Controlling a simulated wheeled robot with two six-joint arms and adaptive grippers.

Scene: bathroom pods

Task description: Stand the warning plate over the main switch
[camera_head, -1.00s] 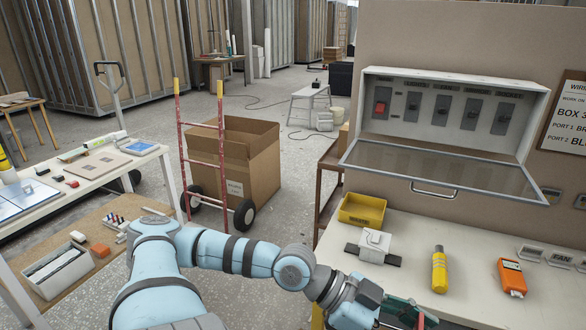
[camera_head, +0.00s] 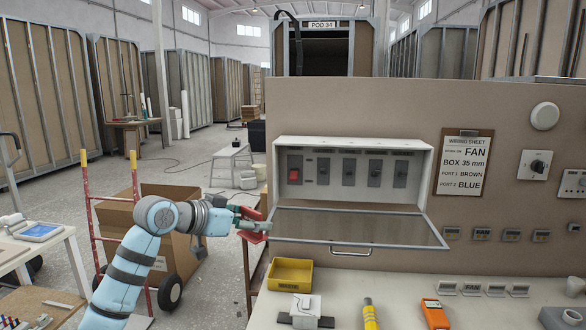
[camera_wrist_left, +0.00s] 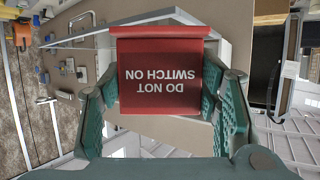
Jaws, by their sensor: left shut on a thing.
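The warning plate (camera_wrist_left: 165,50) is red with white lettering "DO NOT SWITCH ON", which reads upside down in the left wrist view. My left gripper (camera_head: 248,221) is shut on it, with a finger at each side. In the head view the plate (camera_head: 254,236) shows only partly, in the air by the left end of the open cover. The main switch (camera_head: 294,170) is the red one at the left of the switch row in the grey wall box (camera_head: 352,147). The plate is below and left of it, apart from it. My right gripper is out of view.
The box's clear cover (camera_head: 350,229) hangs open, sticking out below the switches. A yellow bin (camera_head: 290,273), a white device (camera_head: 305,306), a yellow tool (camera_head: 370,316) and an orange meter (camera_head: 435,313) are on the bench below. A hand truck (camera_head: 94,225) stands left of my arm.

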